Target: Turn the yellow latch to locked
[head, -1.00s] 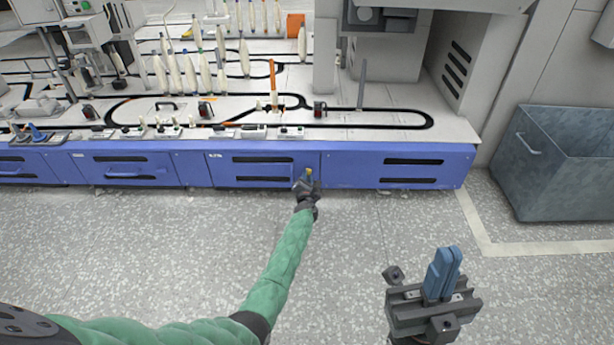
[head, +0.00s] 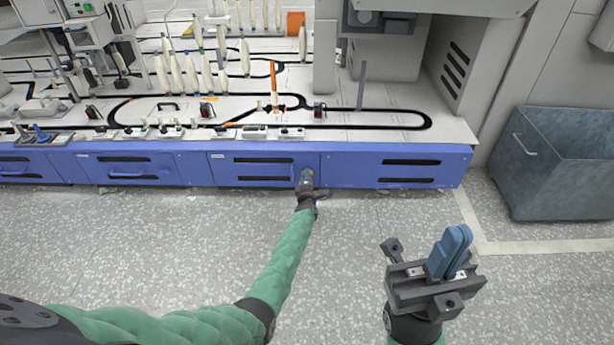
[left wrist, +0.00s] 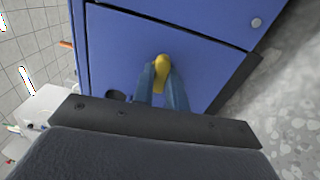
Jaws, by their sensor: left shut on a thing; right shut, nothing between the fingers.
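The yellow latch (left wrist: 161,68) sits on a blue panel (left wrist: 190,35) of the machine's front. In the left wrist view my left gripper (left wrist: 163,80) has its two blue fingers on either side of the latch, shut on it. In the head view the latch is a small yellow spot (head: 308,173), largely hidden by my left gripper (head: 305,181). The exact angle of the latch is hard to tell. My right gripper (head: 460,235) is shut and empty, above the floor at the lower right, away from the machine.
Above the blue panels is the machine's light top with a black track (head: 400,112), white bobbins (head: 205,72) and an orange post (head: 273,85). A grey-blue bin (head: 560,165) stands at the right. The speckled floor (head: 150,255) in front is clear.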

